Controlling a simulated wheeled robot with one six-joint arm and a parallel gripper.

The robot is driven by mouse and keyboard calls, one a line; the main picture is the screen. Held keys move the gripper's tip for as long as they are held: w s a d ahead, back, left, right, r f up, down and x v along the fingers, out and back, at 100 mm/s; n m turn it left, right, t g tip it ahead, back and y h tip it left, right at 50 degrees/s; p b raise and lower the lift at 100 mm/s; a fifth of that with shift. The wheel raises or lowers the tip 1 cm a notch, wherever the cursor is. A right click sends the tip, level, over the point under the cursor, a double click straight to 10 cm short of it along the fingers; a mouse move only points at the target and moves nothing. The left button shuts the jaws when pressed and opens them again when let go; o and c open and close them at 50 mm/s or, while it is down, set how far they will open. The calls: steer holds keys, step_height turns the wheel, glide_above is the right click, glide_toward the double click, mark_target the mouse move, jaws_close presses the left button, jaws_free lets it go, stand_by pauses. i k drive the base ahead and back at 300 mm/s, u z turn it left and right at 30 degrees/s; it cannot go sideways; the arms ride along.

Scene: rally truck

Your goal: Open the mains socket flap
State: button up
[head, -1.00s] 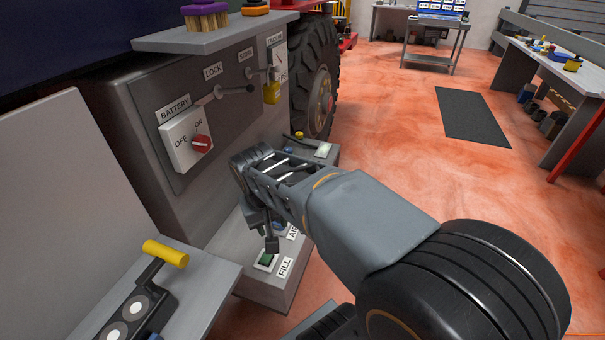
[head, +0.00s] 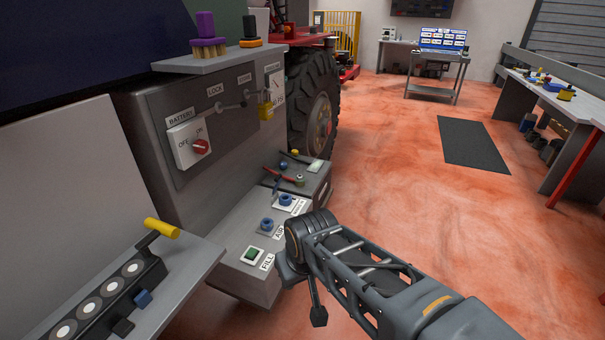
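The low grey ledge (head: 226,262) beside the truck carries a green button (head: 251,254) labelled FILL and a round blue fitting (head: 267,223) by the AIR label. Farther back, a blue round fitting on a pale plate (head: 286,200) has a label that my arm partly hides. I cannot read a mains label, so I cannot tell which fitting is the socket flap or how it stands. My gripper (head: 316,312) hangs at the right of the ledge, over the floor and apart from the fittings. Its finger opening is not clear.
Above the ledge is a panel with the red BATTERY switch (head: 200,146) and a yellow padlock (head: 265,108). A grey shelf (head: 215,63) juts out above it. A tray with a yellow handle (head: 162,228) is at the left.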

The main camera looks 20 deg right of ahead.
mark_target(278, 180)
steer(key=z, duration=0.45)
steer(key=i, duration=0.7)
steer(key=u, duration=0.75)
steer(key=i, duration=0.5)
steer(key=u, duration=0.1)
